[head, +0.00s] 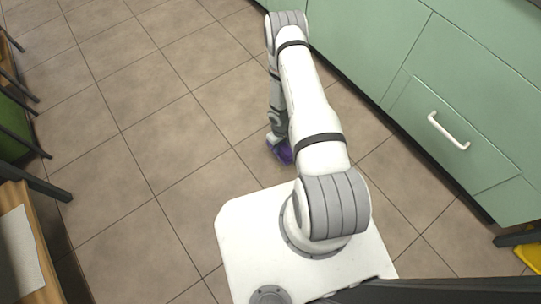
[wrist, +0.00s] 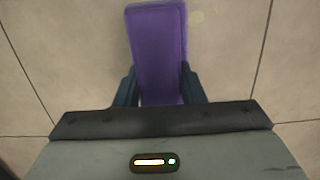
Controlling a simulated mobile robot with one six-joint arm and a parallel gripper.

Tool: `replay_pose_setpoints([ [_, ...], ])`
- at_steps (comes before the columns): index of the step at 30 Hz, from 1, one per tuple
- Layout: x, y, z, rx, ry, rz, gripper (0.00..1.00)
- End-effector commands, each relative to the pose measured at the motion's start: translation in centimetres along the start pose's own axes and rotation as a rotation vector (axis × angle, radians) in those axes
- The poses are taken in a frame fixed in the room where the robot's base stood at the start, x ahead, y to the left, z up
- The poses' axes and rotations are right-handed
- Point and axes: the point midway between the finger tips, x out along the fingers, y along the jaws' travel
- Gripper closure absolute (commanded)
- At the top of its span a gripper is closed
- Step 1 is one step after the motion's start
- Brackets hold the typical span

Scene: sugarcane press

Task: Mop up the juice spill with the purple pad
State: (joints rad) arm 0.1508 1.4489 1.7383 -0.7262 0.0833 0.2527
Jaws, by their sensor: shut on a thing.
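My gripper (wrist: 160,86) is shut on the purple pad (wrist: 158,45), with one dark finger against each long side. The pad points away from the wrist, over the tiled floor; I cannot tell whether it touches the tiles. A faint yellowish patch (wrist: 196,17), perhaps juice, shows on the floor just right of the pad's far end. In the head view the pad (head: 285,153) is low by the floor, partly hidden behind my arm, and my gripper (head: 275,143) is beside it. No spill can be made out in the head view.
Green cabinets (head: 365,40) with a white drawer handle (head: 448,131) run along the right. Dark-legged wooden furniture (head: 35,255) stands at the left edge. A yellow object (head: 529,256) is at the lower right. The tiled floor (head: 140,120) left of my arm is clear.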

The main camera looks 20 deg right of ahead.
Motion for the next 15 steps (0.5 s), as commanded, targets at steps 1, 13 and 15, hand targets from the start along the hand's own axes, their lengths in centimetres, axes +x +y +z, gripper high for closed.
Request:
replay_pose_setpoints([
  [1,-0.8,0.0,0.1,-0.001,0.0,0.0,0.85],
  [13,-4.2,-0.1,0.4,-0.002,0.0,0.001,0.85],
  [15,-4.6,-0.1,0.5,-0.002,0.0,0.001,0.85],
])
